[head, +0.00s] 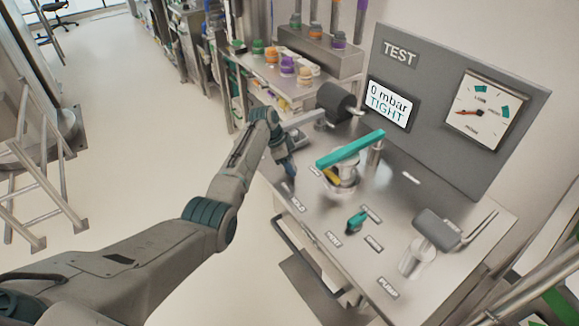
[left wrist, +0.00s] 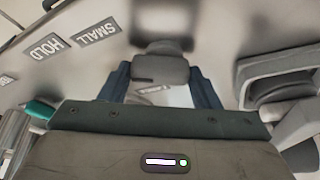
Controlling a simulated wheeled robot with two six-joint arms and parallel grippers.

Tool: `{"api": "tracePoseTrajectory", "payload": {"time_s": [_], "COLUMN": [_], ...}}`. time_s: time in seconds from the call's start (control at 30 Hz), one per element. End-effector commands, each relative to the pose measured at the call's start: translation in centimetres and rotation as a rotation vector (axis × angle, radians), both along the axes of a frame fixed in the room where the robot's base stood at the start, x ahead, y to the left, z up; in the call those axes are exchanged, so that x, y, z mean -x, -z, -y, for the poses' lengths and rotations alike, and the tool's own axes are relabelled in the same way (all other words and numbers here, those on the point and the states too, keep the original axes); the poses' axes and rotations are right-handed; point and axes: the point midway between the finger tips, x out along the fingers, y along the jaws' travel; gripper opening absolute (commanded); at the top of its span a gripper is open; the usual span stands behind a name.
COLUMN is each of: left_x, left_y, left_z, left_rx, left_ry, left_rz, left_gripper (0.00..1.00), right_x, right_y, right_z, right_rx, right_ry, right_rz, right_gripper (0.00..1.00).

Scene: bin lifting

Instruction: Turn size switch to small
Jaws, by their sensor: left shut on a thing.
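My left gripper (head: 288,173) reaches down at the left edge of the metal bench top (head: 330,205). In the left wrist view its two blue fingers (left wrist: 162,84) are closed around a dark grey rounded handle (left wrist: 160,68), which appears to be the size switch. Which way the switch points cannot be told. My right gripper is out of view.
A teal lever (head: 350,148) stands close right of the gripper. A grey cylinder (head: 337,101) is behind it. A teal knob (head: 357,220) and a grey pump handle (head: 437,229) are further right. The display (head: 388,104) reads 0 mbar TIGHT, beside a dial (head: 482,110).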

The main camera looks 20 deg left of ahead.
Motion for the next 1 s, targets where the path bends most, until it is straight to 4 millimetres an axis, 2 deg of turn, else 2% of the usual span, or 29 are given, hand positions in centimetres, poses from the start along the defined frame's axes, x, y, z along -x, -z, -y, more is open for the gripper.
{"api": "tracePoseTrajectory", "payload": {"time_s": [0.1,0.4,1.0], "left_x": [-0.2,-0.2,-0.2], "left_y": [0.2,0.1,-0.1], "left_z": [-0.1,-0.2,-0.2], "left_rx": [0.000,-0.001,-0.002], "left_ry": [0.087,0.246,0.309], "left_rz": [0.002,0.001,0.002], "left_gripper": [0.34,0.34,0.34], "right_x": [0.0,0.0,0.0], "right_y": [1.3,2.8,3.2], "right_z": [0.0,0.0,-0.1], "right_rx": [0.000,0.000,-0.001], "right_ry": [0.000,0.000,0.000], "right_rz": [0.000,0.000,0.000], "right_gripper": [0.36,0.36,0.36]}}
